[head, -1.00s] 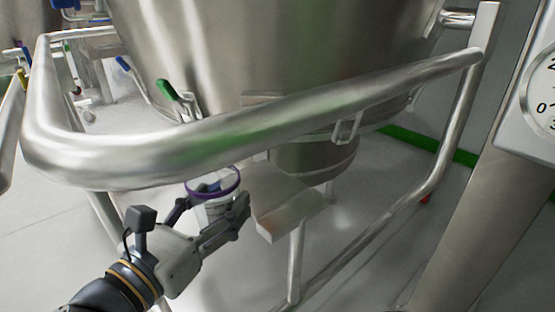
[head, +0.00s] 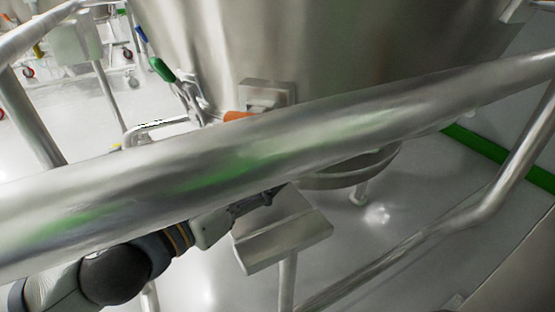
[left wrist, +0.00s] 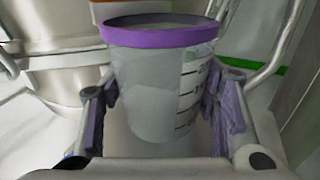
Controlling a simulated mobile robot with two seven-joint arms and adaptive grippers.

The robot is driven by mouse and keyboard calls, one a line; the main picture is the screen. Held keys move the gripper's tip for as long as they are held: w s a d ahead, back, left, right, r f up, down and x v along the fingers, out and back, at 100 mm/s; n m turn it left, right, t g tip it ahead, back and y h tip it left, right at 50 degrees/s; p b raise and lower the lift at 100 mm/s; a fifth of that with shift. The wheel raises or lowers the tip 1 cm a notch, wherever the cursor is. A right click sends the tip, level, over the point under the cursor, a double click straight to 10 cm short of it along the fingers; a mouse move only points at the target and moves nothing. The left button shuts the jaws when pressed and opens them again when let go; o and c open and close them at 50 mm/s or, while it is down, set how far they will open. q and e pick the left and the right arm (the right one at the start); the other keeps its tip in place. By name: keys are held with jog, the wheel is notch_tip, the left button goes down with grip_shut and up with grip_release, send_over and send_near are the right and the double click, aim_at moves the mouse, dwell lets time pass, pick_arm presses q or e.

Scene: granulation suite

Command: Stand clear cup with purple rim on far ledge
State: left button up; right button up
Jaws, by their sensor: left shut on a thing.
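The clear cup with a purple rim (left wrist: 158,80) is upright between the fingers of my left gripper in the left wrist view. It has dark measuring marks on its right side. My left gripper (left wrist: 166,104) is shut on the cup's sides, below the rim. In the head view the gripper (head: 262,198) shows only partly, under a thick steel rail, and the cup is hidden. A flat steel ledge (head: 290,238) on a post lies just beside and below the gripper. I cannot tell whether this is the far ledge. My right gripper is not in view.
The thick steel rail (head: 330,128) crosses in front of my left arm. A large steel vessel (head: 330,50) stands behind it, with a green-handled clamp (head: 162,70) and an orange part (head: 238,116). Open floor (head: 400,215) lies to the right.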

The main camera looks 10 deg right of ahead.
pick_arm(q)
jog(key=shift+w+f+b, duration=0.1)
jog(key=shift+f+b, duration=0.2)
jog(key=shift+f, duration=0.1)
jog(key=shift+d+r, duration=0.1)
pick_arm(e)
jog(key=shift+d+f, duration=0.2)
pick_arm(q)
jog(key=o, duration=1.1)
jog(key=shift+a, duration=0.2)
jog(key=shift+c, duration=0.2)
jog(key=v, duration=1.2)
